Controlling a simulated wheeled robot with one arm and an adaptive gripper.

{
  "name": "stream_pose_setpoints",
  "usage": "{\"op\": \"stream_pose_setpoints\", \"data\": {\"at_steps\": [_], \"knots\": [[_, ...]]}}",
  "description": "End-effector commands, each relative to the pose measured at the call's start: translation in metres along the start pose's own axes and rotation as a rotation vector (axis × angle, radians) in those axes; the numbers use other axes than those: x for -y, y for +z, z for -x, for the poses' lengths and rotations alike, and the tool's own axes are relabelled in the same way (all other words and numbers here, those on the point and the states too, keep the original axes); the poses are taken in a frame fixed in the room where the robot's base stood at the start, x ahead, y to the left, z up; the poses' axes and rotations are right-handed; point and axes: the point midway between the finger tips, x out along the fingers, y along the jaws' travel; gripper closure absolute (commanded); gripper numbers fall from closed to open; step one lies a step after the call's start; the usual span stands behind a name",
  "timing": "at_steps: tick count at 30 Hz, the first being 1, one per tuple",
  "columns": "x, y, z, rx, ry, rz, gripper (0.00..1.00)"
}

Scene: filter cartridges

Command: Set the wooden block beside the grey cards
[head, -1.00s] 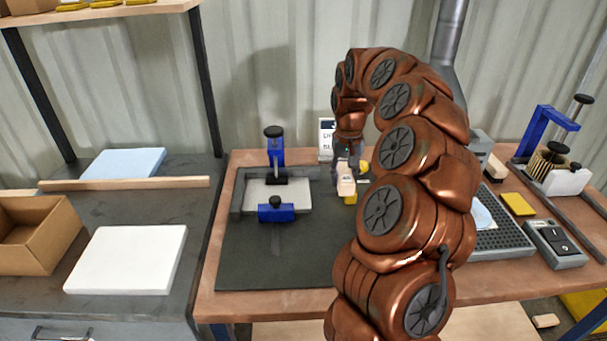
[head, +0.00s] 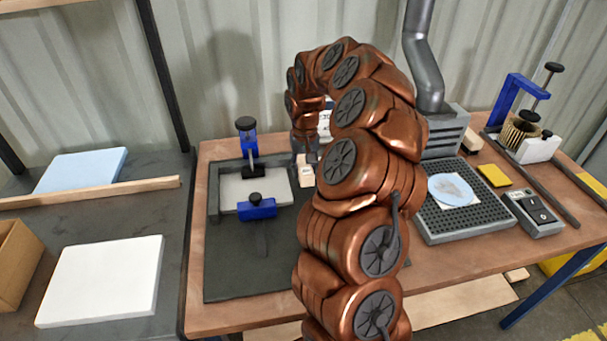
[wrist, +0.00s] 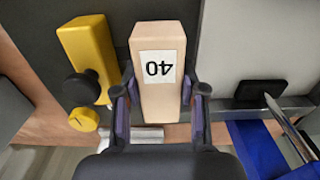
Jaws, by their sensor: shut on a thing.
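The wooden block (wrist: 158,60) is pale wood with a white label reading 40, upside down in the wrist view. My gripper (wrist: 160,93) is shut on it, one finger on each side. In the head view the block (head: 306,174) shows small below my gripper (head: 305,160), over the dark mat, beside the clamp fixture. I cannot tell whether its underside touches anything. I cannot make out the grey cards for certain; a light grey plate (head: 232,193) lies in the clamp fixture.
A yellow block (wrist: 84,42) and black knob (wrist: 82,88) are left of the held block. The blue clamp (head: 256,208) stands on the dark mat (head: 235,275). A perforated tray (head: 470,222) is right of my arm. The mat's front left is clear.

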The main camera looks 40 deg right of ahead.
Motion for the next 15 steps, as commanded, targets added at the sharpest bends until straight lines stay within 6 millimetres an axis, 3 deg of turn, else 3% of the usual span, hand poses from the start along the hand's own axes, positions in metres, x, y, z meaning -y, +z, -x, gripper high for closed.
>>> {"op": "stream_pose_setpoints", "data": {"at_steps": [6, 15], "knots": [[0.0, 0.0, -0.027, 0.003, 0.001, 0.0, 0.96], [0.0, -0.001, -0.031, -0.001, 0.0, 0.0, 0.96]]}}
